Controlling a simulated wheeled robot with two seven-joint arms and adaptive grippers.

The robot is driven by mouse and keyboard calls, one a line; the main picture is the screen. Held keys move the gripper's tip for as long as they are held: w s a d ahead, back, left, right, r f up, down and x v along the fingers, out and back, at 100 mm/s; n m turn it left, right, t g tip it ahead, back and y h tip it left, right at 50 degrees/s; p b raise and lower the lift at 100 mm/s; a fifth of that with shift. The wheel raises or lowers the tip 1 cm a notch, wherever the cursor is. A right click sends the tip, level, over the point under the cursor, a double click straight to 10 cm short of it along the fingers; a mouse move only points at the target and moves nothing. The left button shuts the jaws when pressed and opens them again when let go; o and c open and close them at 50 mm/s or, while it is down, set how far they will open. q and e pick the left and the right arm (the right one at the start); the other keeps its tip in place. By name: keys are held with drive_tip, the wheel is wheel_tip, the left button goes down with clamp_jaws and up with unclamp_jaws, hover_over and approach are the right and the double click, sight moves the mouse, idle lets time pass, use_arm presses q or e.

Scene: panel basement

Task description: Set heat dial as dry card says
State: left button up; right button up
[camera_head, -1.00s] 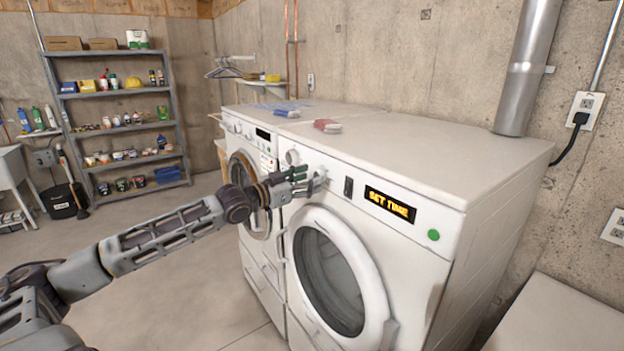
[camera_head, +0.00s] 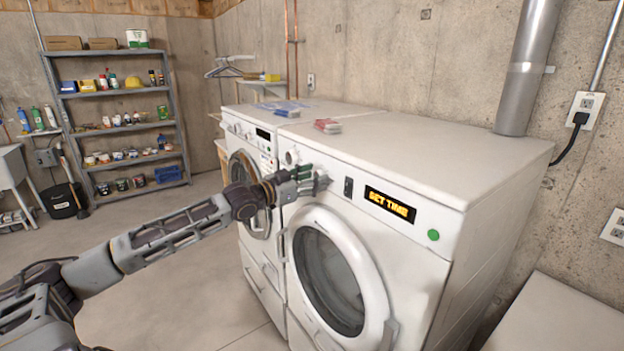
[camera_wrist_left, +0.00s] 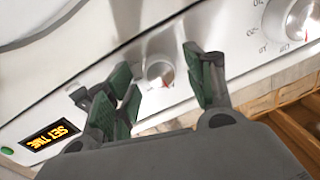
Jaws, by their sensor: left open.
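The white dryer (camera_head: 452,178) on the right has a lit display (camera_head: 389,204) reading "SET TIME". My left gripper (camera_head: 318,180) is at its front panel.
A second white machine (camera_head: 262,112) stands to the left, with blue-and-white items (camera_head: 288,110) on top. A dark switch (camera_head: 348,187) and a green button (camera_head: 433,235) are on the dryer's panel. The round door (camera_head: 340,275) is shut below.

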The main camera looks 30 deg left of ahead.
use_arm(q)
drive_tip(key=c, duration=1)
drive_tip(key=shift+m, duration=0.5)
drive_tip(key=shift+f+m+p, duration=0.1)
drive_tip(key=shift+m+p, duration=1.2)
drive_tip(key=shift+m, duration=2.7)
drive_tip(key=shift+h, duration=0.3)
